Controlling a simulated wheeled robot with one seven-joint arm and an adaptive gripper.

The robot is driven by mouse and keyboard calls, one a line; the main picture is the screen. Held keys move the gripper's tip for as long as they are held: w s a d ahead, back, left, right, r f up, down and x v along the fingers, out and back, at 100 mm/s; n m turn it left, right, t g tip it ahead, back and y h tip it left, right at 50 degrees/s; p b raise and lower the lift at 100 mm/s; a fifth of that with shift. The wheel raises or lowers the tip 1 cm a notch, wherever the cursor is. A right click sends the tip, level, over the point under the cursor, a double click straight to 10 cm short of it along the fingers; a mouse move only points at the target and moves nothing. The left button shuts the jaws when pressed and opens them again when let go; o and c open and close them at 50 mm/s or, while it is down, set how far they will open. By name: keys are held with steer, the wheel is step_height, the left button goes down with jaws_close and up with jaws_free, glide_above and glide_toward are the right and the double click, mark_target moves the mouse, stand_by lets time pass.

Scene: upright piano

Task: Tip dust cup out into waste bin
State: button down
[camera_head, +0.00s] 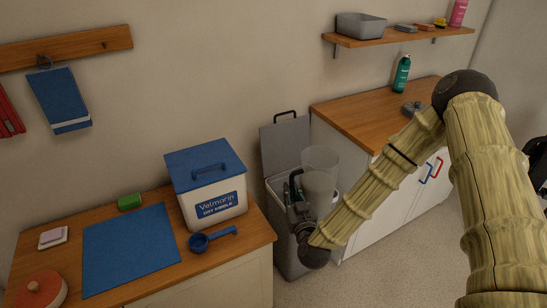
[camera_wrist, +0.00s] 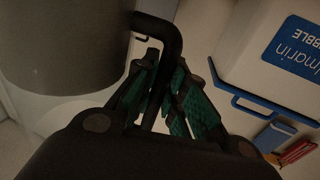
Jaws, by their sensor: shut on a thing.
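The dust cup (camera_head: 320,165) is a clear, pale cylinder with a dark handle. In the head view it is over the grey waste bin (camera_head: 283,240), whose lid (camera_head: 286,146) stands open against the wall. My gripper (camera_head: 294,188) is beside the cup on its left, shut on the handle. In the wrist view the cup (camera_wrist: 65,45) fills the upper left, and the green pads of my gripper (camera_wrist: 160,95) close around the black handle (camera_wrist: 160,35). I cannot tell which way the cup's mouth faces or whether dust is inside. The bin's inside is mostly hidden.
A blue-lidded kibble box (camera_head: 210,195) and a blue scoop (camera_head: 211,238) are on the left counter (camera_head: 240,248), close to the bin. A cabinet (camera_head: 360,130) with a green bottle (camera_head: 402,74) stands to the right. A shelf (camera_head: 400,37) hangs above it.

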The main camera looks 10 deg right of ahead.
steer(key=w+a+r+y+b, duration=0.15)
steer(key=w+b, duration=0.25)
steer(key=w, duration=0.4)
steer(key=w+a+r+b, duration=0.1)
steer(key=w+r+b, duration=0.15)
steer(key=w, duration=0.55)
steer(key=a+r+m+g+p, duration=0.2)
steer(key=a+r+m, duration=0.15)
steer(key=m, duration=0.55)
steer(key=w+d+f+m+y+b, duration=0.1)
steer(key=w+d+m+y+b, duration=0.1)
steer(key=d+m+b, duration=0.3)
steer(key=w+d+f+m+g+y+b, duration=0.1)
steer(key=d+f+m+y+b, duration=0.1)
steer(key=d+m+b, duration=0.3)
steer(key=d+b, duration=0.3)
steer(key=shift+w+b, duration=0.3)
steer(key=shift+w, duration=0.1)
steer(key=shift+r, duration=0.1)
stand_by(1.6)
